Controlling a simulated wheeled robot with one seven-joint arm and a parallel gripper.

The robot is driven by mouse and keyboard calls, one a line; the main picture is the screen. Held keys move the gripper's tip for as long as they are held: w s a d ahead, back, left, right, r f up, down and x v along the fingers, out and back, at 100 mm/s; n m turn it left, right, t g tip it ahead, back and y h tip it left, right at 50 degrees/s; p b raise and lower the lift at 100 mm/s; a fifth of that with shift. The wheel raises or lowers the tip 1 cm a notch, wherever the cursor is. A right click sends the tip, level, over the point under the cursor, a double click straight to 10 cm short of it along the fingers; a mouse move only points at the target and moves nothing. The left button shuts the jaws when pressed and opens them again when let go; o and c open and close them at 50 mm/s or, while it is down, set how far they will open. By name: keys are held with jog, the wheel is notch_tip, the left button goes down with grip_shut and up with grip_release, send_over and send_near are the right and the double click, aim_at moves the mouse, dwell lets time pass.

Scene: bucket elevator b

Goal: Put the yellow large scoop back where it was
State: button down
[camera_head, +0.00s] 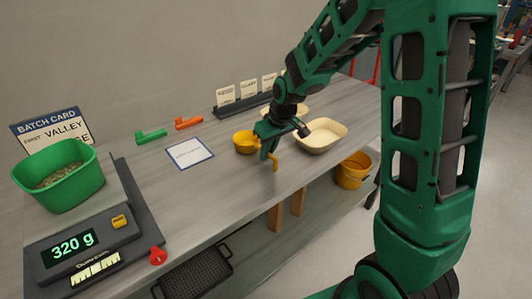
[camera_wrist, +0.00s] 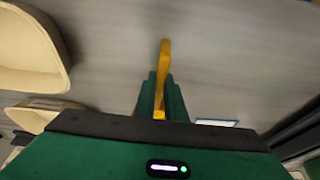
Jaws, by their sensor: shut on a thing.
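The yellow large scoop (camera_head: 245,142) is in my gripper (camera_head: 267,150), above the grey bench or close to its top. In the head view its cup is left of my fingers and its handle shows at right, bent down. I cannot tell whether it touches the bench. In the wrist view the yellow handle (camera_wrist: 165,60) stands between my green fingers (camera_wrist: 162,98), which are shut on it. The cup is out of sight there. A blue-bordered white mat (camera_head: 190,152) lies bare on the bench, left of the scoop.
Green (camera_head: 151,136) and orange (camera_head: 188,122) scoops lie behind the mat. Cream tubs (camera_head: 322,136) stand right of my gripper, before a card rack (camera_head: 247,94). A green tub (camera_head: 58,175) sits on the scale, reading 320 g. A yellow bucket (camera_head: 353,172) is below right.

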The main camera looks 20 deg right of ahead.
jog(key=c, duration=1.8)
grip_release()
jog(key=v, duration=1.2)
jog(key=s+d+m+g, duration=0.1)
jog(key=s+d+m, duration=0.2)
jog(key=s, duration=0.7)
jog(key=s+d+f+m+g, duration=0.1)
jog(key=s+d+m, duration=0.2)
jog(key=s+d, duration=0.3)
jog(key=s+d+m+g+h, duration=0.1)
jog(key=s+d+m, duration=0.2)
jog(key=s, duration=1.2)
jog(key=shift+s+d+f+m, duration=0.15)
jog(key=shift+d+m, duration=0.25)
jog(key=shift+d, duration=0.65)
